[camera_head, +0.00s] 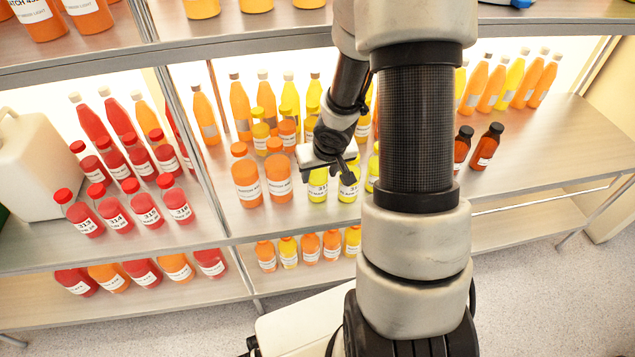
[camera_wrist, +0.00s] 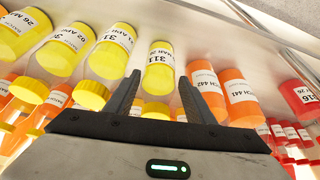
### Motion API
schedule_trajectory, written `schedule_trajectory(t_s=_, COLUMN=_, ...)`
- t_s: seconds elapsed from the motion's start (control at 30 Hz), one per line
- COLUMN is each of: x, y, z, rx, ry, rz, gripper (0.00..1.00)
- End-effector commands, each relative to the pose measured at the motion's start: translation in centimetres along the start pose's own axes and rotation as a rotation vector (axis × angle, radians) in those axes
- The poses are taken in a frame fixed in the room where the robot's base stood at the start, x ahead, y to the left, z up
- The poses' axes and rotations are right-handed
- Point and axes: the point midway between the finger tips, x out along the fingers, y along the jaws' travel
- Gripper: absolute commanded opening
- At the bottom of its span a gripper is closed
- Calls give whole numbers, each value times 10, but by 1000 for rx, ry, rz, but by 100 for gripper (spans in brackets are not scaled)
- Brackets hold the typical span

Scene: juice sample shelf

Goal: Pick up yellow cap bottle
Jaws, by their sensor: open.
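Several yellow bottles with yellow caps stand in a row on the middle shelf. The one labelled 311 (camera_head: 318,188) is partly hidden by my gripper in the head view. In the wrist view, which shows the bottles cap-down, bottle 311 (camera_wrist: 158,64) lies between and beyond my gripper's fingertips. A second yellow-cap bottle (camera_head: 347,189) stands to its right in the head view; it also shows in the wrist view (camera_wrist: 111,50). My gripper (camera_head: 335,172) is open and empty, above the front row; its fingers also show in the wrist view (camera_wrist: 159,77).
Two orange-cap bottles (camera_head: 247,182) (camera_head: 278,178) stand just left of bottle 311. Taller orange and yellow bottles (camera_head: 241,108) stand behind. Red-cap bottles (camera_head: 115,213) and a white canister (camera_head: 35,165) are farther left. An upper shelf (camera_head: 245,32) overhangs. Bare shelf (camera_head: 535,150) lies at right.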

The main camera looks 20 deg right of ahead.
Motion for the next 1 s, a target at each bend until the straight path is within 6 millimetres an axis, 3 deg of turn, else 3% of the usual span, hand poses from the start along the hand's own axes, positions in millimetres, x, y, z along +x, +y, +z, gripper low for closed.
schedule_trajectory(t_s=0.3, x=47, y=1, z=-1, rx=-1, ry=-1, rz=-1, gripper=49)
schedule_trajectory(t_s=0.6, x=49, y=1, z=-3, rx=-1, ry=0, rz=0, gripper=49)
schedule_trajectory(t_s=0.8, x=49, y=1, z=-2, rx=-1, ry=-1, rz=0, gripper=17)
schedule_trajectory(t_s=1.0, x=48, y=1, z=-3, rx=-1, ry=0, rz=0, gripper=14)
